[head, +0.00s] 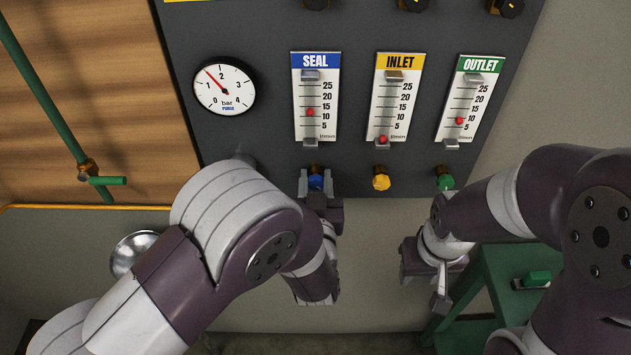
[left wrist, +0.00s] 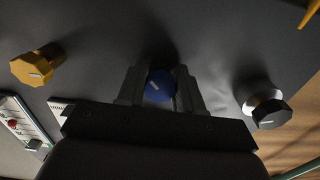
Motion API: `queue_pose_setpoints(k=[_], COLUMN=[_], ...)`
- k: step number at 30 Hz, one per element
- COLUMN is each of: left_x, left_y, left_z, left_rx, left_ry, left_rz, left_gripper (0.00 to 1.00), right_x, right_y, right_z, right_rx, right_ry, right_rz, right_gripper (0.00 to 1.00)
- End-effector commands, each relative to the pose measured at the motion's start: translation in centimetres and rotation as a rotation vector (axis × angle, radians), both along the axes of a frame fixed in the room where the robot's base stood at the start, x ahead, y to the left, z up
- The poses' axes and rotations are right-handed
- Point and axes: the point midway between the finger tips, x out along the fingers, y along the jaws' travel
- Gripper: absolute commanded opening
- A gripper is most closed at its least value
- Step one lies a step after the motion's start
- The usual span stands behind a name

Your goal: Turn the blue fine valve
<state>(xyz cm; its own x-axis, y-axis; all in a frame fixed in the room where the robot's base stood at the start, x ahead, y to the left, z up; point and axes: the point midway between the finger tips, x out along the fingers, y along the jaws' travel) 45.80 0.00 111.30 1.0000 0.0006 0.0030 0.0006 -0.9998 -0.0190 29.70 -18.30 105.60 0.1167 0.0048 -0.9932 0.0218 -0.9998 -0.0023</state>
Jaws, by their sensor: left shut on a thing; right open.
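The blue fine valve (head: 316,181) is a small blue knob on the dark panel, below the SEAL flow meter (head: 316,98). My left gripper (head: 317,185) is shut on it, with one finger on each side. In the left wrist view the blue knob (left wrist: 160,86), with a pale mark on its face, sits between the fingers of my left gripper (left wrist: 160,92). In the SEAL meter the red float stands a little above 10. My right gripper (head: 425,285) is open and empty, low on the right, away from the panel.
A yellow knob (head: 381,179) and a green knob (head: 444,179) sit to the right, under the INLET (head: 395,95) and OUTLET (head: 470,97) meters. A pressure gauge (head: 224,87) is at the upper left. A black knob (left wrist: 271,113) shows in the left wrist view. A green stand (head: 510,290) is at the lower right.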

Motion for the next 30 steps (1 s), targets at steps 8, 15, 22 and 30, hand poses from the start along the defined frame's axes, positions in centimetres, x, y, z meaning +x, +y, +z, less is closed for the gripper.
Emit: queue_pose_setpoints(k=[8,15,22,30], left_x=[-0.1,-0.1,-0.2,-4.3], left_y=[0.0,0.0,0.0,-0.2], left_z=[-0.4,-0.4,-0.3,-0.5], left_rx=[-0.067,-0.067,-0.069,-0.070], left_ry=[0.010,0.010,0.006,0.006], left_rz=[-0.001,-0.001,-0.001,-0.008], left_gripper=[0.05,0.60,0.60,0.60], right_x=[0.0,0.0,0.0,0.0], right_y=[0.0,0.0,0.0,0.0], right_z=[-1.0,-1.0,-1.0,-2.2], right_rx=[0.000,0.000,0.000,0.000], right_ry=[0.000,0.000,0.000,0.000], right_rz=[0.000,0.000,0.000,0.000], right_gripper=[0.43,0.43,0.43,0.43])
